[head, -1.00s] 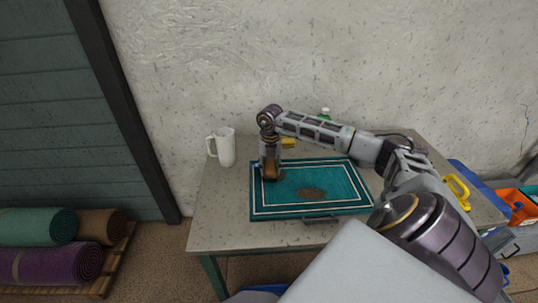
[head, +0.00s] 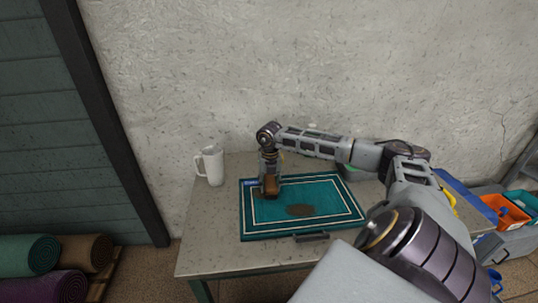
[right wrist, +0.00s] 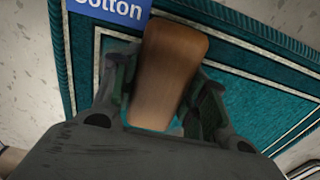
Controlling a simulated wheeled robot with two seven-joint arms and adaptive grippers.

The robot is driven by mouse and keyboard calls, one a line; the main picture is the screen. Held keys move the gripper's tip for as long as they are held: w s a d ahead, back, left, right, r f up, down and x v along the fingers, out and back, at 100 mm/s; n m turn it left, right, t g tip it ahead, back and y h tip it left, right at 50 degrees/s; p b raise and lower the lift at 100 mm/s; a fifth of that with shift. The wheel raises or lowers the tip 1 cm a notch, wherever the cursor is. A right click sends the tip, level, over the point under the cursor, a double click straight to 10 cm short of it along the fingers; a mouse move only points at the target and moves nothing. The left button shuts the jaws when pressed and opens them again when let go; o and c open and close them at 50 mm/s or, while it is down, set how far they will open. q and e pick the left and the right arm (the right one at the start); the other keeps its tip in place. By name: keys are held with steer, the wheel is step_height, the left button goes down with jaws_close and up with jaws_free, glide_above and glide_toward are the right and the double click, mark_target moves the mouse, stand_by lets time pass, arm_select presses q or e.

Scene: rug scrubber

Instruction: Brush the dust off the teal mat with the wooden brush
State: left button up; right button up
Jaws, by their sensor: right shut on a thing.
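The teal mat (head: 330,200) with white border lines lies on the table, and a brown dust patch (head: 300,210) sits near its middle. My right gripper (head: 269,180) is over the mat's left part, shut on the wooden brush (head: 270,187). In the right wrist view the brown brush (right wrist: 170,70) stands between the two fingers (right wrist: 160,105), above the teal mat (right wrist: 240,95), beside a blue "Cotton" label (right wrist: 110,8). The brush's underside is hidden, so I cannot tell whether it touches the mat. My left gripper is not in view.
A white pitcher (head: 212,165) stands on the table (head: 215,235) left of the mat. A dark clip or handle (head: 311,237) is at the mat's front edge. Rolled mats (head: 28,255) lie at lower left. An orange bin (head: 503,212) is at right. The table's front left is clear.

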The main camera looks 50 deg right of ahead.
mark_target(249, 192)
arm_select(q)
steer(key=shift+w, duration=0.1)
arm_select(e)
steer(key=shift+f, duration=0.15)
steer(key=shift+w+a, duration=1.4)
steer(key=shift+a, duration=0.2)
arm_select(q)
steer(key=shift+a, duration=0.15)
arm_select(e)
steer(key=shift+r, duration=0.2)
steer(key=shift+w+a, duration=0.2)
steer(key=shift+a, duration=0.1)
steer(key=shift+w+a, duration=0.4)
steer(key=shift+w+a+f, duration=0.1)
steer(key=shift+w+a, duration=0.2)
steer(key=shift+a, duration=0.1)
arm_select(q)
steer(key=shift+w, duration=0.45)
arm_select(e)
steer(key=shift+w+a+f, duration=0.1)
steer(key=shift+w+a, duration=0.25)
steer(key=shift+a, duration=0.2)
